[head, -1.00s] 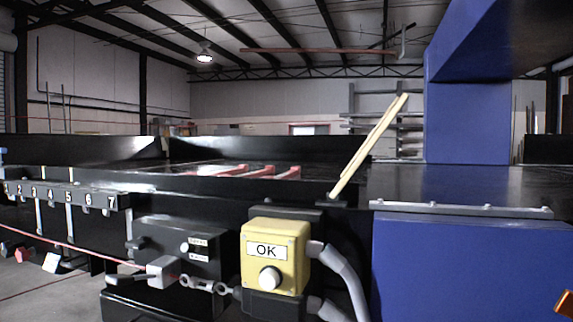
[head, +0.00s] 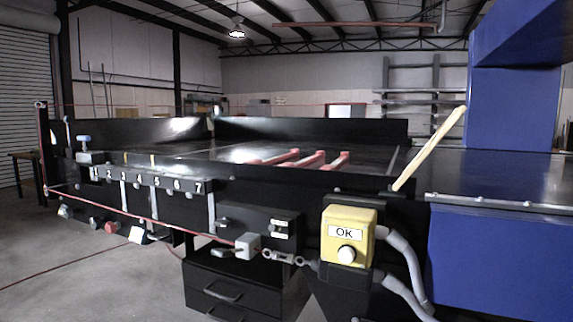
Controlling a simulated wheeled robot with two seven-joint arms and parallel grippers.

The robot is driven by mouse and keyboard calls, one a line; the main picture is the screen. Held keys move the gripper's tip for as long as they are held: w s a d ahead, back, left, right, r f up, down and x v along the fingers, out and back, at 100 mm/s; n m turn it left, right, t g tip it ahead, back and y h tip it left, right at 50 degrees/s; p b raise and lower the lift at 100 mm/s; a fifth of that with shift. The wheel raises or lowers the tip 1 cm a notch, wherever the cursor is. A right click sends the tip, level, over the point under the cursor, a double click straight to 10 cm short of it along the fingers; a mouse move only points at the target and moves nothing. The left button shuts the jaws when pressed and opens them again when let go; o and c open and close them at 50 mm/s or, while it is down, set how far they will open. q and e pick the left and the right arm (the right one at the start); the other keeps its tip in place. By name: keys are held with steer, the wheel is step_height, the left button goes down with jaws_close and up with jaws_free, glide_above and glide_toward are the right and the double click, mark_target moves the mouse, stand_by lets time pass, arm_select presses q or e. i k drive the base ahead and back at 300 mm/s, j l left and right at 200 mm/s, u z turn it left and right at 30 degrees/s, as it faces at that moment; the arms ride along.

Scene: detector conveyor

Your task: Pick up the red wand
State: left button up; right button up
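No wand can be told for certain. Three red bars (head: 305,161) lie side by side on the black conveyor bed, partly hidden by its front wall. A small red piece (head: 111,228) shows low at the left, below the numbered rack (head: 150,181). I cannot tell whether either is the red wand. Neither of my grippers is in view.
A yellow OK button box (head: 348,236) with grey conduits is on the conveyor's front. A pale wooden stick (head: 429,150) leans up near the blue machine (head: 500,255) at right. A red cord runs along the front. Floor is clear at lower left.

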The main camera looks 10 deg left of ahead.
mark_target(345, 156)
steer(key=i+u, duration=0.15)
steer(key=i, duration=0.15)
steer(key=z, duration=1.5)
steer(key=u, duration=1.5)
steer(key=i+j+z, duration=0.15)
steer(key=j+z, duration=0.15)
steer(key=i+j+z, duration=0.15)
steer(key=j+z, duration=0.2)
steer(key=i+j+z, duration=0.1)
steer(key=j+z, duration=0.2)
steer(key=j, duration=0.15)
